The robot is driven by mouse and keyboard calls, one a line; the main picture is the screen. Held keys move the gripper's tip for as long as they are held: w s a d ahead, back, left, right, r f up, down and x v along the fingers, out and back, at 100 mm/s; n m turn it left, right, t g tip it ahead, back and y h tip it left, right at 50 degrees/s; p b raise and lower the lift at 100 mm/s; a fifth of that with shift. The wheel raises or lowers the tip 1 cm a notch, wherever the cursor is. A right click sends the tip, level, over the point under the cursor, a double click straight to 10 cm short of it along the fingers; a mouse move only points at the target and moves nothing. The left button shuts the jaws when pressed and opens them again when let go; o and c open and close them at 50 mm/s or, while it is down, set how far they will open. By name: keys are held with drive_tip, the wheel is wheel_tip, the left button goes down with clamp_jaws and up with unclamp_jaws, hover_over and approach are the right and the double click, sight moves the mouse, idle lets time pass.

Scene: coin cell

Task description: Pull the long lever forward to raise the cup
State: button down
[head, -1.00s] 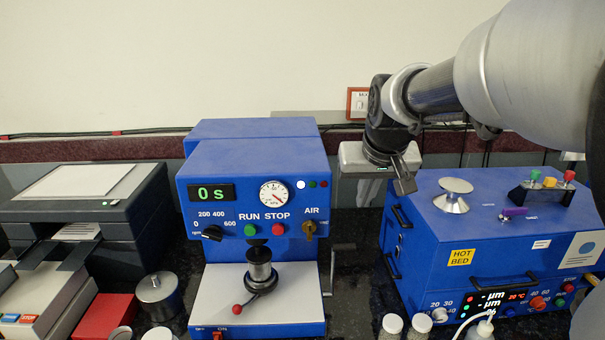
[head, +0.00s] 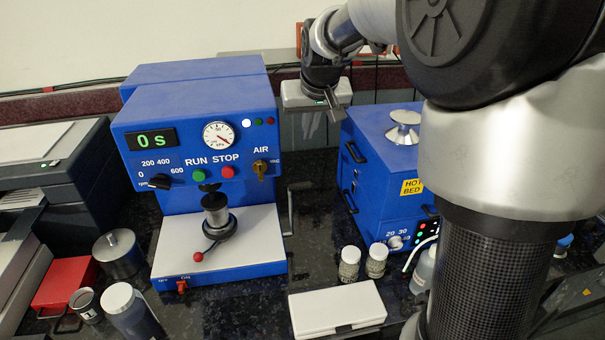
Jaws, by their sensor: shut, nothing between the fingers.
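A blue machine (head: 200,110) with a gauge, "0 s" display and white base plate stands left of centre in the head view. A dark metal cup-like cylinder (head: 215,210) stands upright on its plate. A short lever with a red knob (head: 199,256) points forward and left from the cylinder's foot. A thin grey lever (head: 290,207) stands along the machine's right side; I cannot tell which is the long lever. My gripper (head: 340,120) is shut and empty, pointing down, right of the machine and clear of both levers.
The blue hot bed box (head: 370,150) stands at right, partly behind my arm. Two small jars (head: 362,262) and a white flat box (head: 337,308) sit in front. A metal pot (head: 118,256) and red box (head: 66,283) stand left. Dark counter shows between the machines.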

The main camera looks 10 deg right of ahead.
drive_tip(key=x, duration=1.9)
drive_tip(key=shift+s+f, duration=0.2)
drive_tip(key=shift+s, duration=0.8)
drive_tip(key=shift+s+f, duration=0.2)
drive_tip(key=shift+s, duration=0.85)
drive_tip(key=shift+s+f, duration=0.1)
